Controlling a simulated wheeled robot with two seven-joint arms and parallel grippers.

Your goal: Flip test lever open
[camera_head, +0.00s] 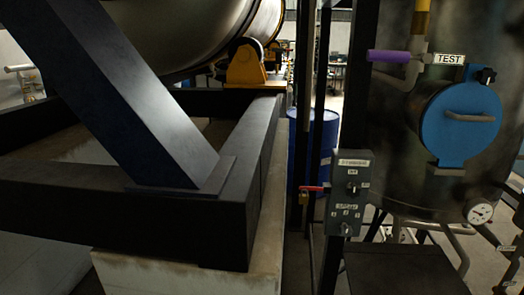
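The test lever (390,56) has a purple grip and is at the upper right. It lies about level and points left from a pale pipe fitting (419,52). A white label reading TEST (449,59) is just right of the fitting. The yellow pipe (422,18) rises above the fitting. I cannot tell from this view whether the valve is open or shut. Neither of my grippers is in view, and nothing touches the lever.
A large dark tank with a blue round hatch (461,122) stands behind the lever. Below is a grey control box (348,192) beside a red lever (313,189). A dark post (361,65) stands left of the tank. A heavy black frame (215,205) fills the left.

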